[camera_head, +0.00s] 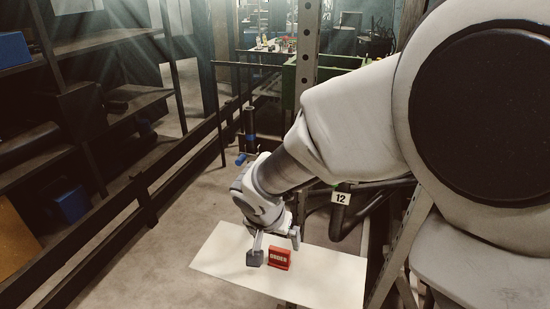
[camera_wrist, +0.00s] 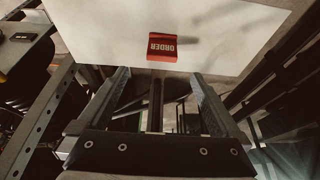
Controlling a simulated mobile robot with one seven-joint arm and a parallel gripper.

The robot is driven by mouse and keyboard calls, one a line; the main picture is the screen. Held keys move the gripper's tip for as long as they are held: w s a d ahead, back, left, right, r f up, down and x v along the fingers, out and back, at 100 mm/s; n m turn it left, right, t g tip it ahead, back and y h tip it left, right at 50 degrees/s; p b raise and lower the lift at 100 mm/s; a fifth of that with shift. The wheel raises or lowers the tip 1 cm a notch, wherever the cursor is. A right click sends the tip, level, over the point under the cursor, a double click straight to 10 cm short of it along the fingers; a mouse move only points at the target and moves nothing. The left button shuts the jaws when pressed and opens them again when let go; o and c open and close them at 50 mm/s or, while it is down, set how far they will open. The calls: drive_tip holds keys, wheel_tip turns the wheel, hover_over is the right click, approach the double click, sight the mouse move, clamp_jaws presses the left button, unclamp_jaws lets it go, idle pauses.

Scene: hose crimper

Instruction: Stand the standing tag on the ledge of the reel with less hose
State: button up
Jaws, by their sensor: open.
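The red tag (camera_head: 279,258) with white lettering "ORDER" stands on a pale board in the head view. My gripper (camera_head: 275,247) is open beside and above the tag. In the wrist view its two fingers (camera_wrist: 160,73) are wide apart with nothing between them. The tag looks apart from both fingers. I cannot make out either reel or its ledge clearly in these views.
The pale board (camera_head: 220,258) is otherwise bare. Thick dark tubes with a "12" label (camera_head: 341,198) lie behind it at the right. A metal post (camera_head: 308,60) rises behind my arm. A dark rail (camera_head: 110,220) and shelves (camera_head: 110,45) are at the left.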

sight(279, 251)
drive_tip(key=b+x, duration=0.1)
drive_tip(key=x, duration=0.7)
drive_tip(key=b+x, duration=0.1)
drive_tip(key=x, duration=0.2)
drive_tip(key=shift+a+f, duration=0.1)
drive_tip(key=shift+a, duration=0.1)
drive_tip(key=c, duration=1.5)
